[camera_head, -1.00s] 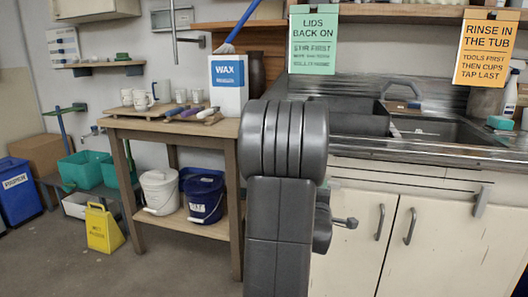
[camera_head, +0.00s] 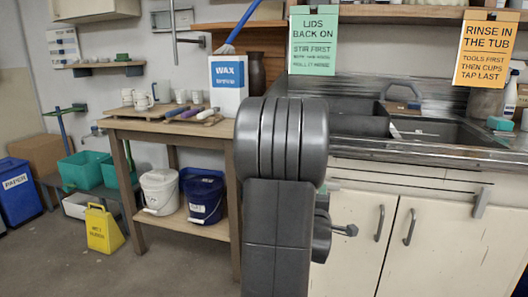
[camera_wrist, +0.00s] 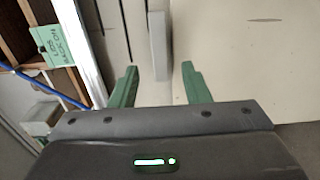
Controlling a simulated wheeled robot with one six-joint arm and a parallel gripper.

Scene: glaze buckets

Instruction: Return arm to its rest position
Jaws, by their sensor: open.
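My gripper (camera_wrist: 159,82) shows in the wrist view with its two green fingers apart and nothing between them. Beyond the fingers is a pale cabinet front with a light grey upright bar, which looks like a door handle (camera_wrist: 158,45). I see no contact between the fingers and the cabinet. In the head view my dark grey arm stands folded in the middle, in front of the bench and sink unit. The gripper itself is mostly hidden behind the arm there.
The sink cabinet (camera_head: 345,255) stands close on the right. A wooden bench (camera_head: 140,127) at left holds cups and tools, with a white bucket (camera_head: 160,190) and a blue bucket (camera_head: 204,196) below. A yellow floor sign (camera_head: 102,229) stands left; open floor lies in front.

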